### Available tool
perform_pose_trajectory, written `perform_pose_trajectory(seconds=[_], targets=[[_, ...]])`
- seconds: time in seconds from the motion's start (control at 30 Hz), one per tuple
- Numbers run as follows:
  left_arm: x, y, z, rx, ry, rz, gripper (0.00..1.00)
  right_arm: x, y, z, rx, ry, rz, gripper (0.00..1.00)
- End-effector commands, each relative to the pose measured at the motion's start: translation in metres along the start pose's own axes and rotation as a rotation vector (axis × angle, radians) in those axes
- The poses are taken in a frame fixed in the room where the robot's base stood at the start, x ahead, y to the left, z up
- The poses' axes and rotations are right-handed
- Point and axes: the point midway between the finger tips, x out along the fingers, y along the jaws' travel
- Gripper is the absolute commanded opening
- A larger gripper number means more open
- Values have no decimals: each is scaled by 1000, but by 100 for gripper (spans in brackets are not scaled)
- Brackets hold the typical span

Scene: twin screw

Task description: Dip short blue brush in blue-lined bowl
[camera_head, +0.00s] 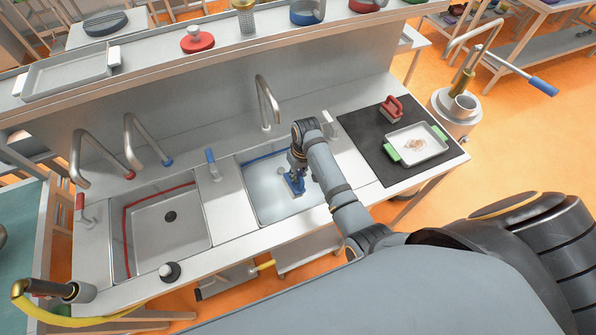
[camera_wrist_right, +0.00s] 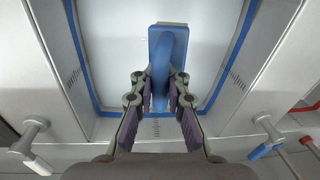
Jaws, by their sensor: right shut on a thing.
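The short blue brush (camera_head: 295,186) has a flat blue block and a raised blue handle. My right gripper (camera_head: 296,168) is shut on the handle and holds the brush inside the blue-lined bowl (camera_head: 262,203), the sink basin with a blue band along its walls. In the right wrist view the brush (camera_wrist_right: 172,40) sits between the finger pads of my right gripper (camera_wrist_right: 161,100), above the pale basin floor (camera_wrist_right: 112,40). Whether the brush touches the water or the floor cannot be told. My left gripper is not in view.
A red-lined basin (camera_head: 150,245) lies to the left. Taps stand along the back, including one behind the blue-lined basin (camera_head: 267,100). A blue-handled lever (camera_head: 212,163) stands between the basins. A dark mat (camera_head: 362,148) at right carries a red-handled brush (camera_head: 391,109) and a green-handled tray (camera_head: 417,150).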

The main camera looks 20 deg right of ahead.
Motion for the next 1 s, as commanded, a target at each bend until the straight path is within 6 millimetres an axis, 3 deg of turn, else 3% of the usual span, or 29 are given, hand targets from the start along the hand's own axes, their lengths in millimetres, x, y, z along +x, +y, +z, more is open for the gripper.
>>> perform_pose_trajectory(seconds=[0.13, 0.4, 0.7, 1.0], targets=[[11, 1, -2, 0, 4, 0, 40, 20, 2, 1, 0, -1, 0, 0], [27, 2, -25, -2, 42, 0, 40, 52, 6, 1, 0, -1, 0, 0], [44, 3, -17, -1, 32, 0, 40, 84, 9, 2, 0, 0, 0, 0], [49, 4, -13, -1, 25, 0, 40, 94, 10, 2, 0, 0, 0, 0]])
